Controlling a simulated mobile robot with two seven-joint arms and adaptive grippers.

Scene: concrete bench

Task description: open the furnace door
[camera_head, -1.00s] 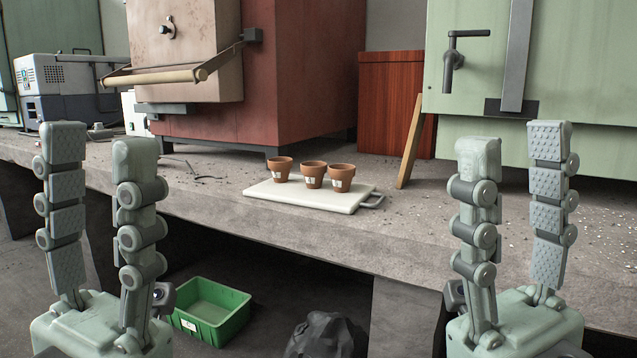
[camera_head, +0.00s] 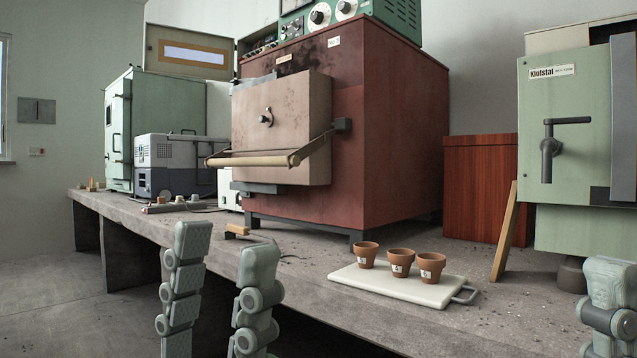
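The furnace (camera_head: 392,130) is a dark red box on legs on the bench. Its door (camera_head: 290,112) is a beige-brown block on the front face, and it looks closed. A wooden bar handle (camera_head: 250,160) on metal arms runs across the lower part of the door. My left gripper (camera_head: 222,250) is open and empty, fingers pointing up, in front of the bench and below the handle, not touching it. My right gripper (camera_head: 612,300) shows only partly at the lower right edge; one finger is visible and the rest is out of frame.
A wooden plank (camera_head: 505,232) leans by a green cabinet (camera_head: 570,150) with a lever handle. A grey-white machine (camera_head: 172,162) stands left of the furnace. The concrete bench (camera_head: 330,318) has free room in front.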

